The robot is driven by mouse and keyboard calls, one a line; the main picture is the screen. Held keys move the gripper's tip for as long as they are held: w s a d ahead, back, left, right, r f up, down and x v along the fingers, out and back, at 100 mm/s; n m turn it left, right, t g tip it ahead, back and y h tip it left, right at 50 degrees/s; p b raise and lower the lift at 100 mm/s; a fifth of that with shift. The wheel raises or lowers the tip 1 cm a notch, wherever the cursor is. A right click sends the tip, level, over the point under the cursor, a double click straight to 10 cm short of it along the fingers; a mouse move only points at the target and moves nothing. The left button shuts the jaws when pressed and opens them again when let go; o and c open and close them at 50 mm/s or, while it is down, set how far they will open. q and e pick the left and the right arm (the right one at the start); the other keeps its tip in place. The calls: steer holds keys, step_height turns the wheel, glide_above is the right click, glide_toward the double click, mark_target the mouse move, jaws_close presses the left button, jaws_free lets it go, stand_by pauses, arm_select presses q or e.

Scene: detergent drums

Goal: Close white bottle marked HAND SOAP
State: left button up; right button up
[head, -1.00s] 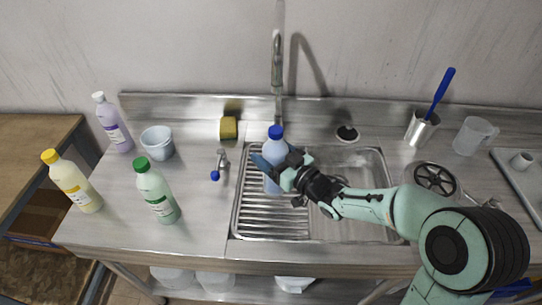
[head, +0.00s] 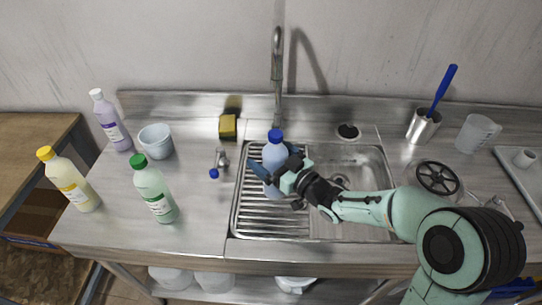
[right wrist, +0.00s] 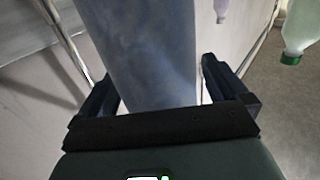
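A pale bluish-white bottle (head: 274,155) with a blue cap (head: 275,135) stands upright at the left part of the sink; its label is not readable, so HAND SOAP cannot be confirmed. My right gripper (head: 276,163) reaches it from the right, with its fingers on either side of the body below the cap. In the right wrist view the bottle (right wrist: 145,50) fills the space between the fingers of the right gripper (right wrist: 158,75). A narrow gap shows beside the right finger, so the gripper looks open around it. My left gripper is not in view.
Green (head: 156,192), yellow (head: 70,180) and purple (head: 112,122) bottles stand left, near a light-blue cup (head: 156,141). A sponge (head: 228,127) and faucet (head: 277,60) are behind. A metal cup (head: 423,127) with a blue-handled brush and a clear jug (head: 476,133) stand right.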

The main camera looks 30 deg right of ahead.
steer(key=shift+r+p, duration=0.5)
steer(key=shift+p, duration=0.1)
steer(key=shift+s+d+r+p, duration=0.1)
steer(key=shift+s+r+p, duration=0.05)
steer(key=shift+r+p, duration=0.25)
steer(key=b+v, duration=0.1)
steer(key=v, duration=1)
steer(key=shift+s+f+b, duration=0.25)
steer(key=shift+s+b, duration=0.05)
steer(key=shift+s, duration=0.05)
